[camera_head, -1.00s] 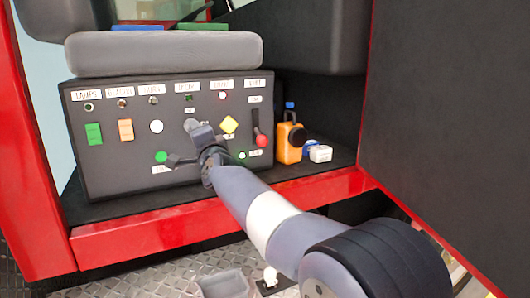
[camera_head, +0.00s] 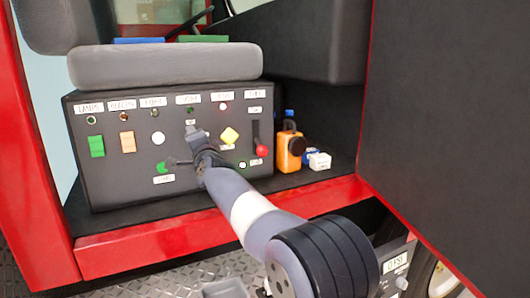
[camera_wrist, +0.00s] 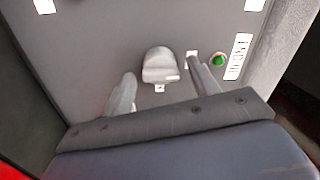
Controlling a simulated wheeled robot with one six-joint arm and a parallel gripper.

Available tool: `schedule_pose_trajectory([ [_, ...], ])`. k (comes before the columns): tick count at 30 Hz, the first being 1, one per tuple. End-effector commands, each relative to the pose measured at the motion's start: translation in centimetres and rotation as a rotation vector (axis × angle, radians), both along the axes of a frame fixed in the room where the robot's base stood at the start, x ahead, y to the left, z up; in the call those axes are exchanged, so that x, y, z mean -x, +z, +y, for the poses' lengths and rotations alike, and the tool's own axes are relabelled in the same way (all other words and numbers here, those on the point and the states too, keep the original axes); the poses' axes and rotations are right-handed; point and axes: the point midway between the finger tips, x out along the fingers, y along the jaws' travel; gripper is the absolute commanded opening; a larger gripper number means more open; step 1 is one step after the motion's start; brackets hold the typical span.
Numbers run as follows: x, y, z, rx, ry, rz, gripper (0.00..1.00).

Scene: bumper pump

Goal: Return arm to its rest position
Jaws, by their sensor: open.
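My gripper (camera_head: 184,148) is in front of the dark control panel (camera_head: 110,180), near its middle, at the end of my extended arm. The wrist view shows its two fingers (camera_wrist: 162,88) spread apart with nothing held between them. A light grey knob (camera_wrist: 160,66) on the panel shows between and beyond the fingers. It is hard to tell how far the fingertips are from the panel. My wrist and fingers hide part of the panel's middle in the head view.
The panel carries a green switch (camera_head: 96,146), an orange switch (camera_head: 128,142), a yellow button (camera_head: 230,136) and a red-handled lever (camera_head: 261,150). A large black door panel (camera_head: 450,130) fills the right side.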

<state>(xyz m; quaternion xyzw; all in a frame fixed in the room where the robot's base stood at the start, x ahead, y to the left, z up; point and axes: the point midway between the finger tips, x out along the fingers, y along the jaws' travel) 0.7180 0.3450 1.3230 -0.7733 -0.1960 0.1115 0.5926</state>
Motion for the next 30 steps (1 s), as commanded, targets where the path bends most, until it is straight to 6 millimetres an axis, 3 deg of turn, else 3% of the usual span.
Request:
schedule_pose_trajectory([
  [1,-0.67,0.32,0.30,0.001,-0.001,0.002,0.57],
  [30,-0.38,0.20,0.41,-1.114,-0.001,0.539,0.57],
])
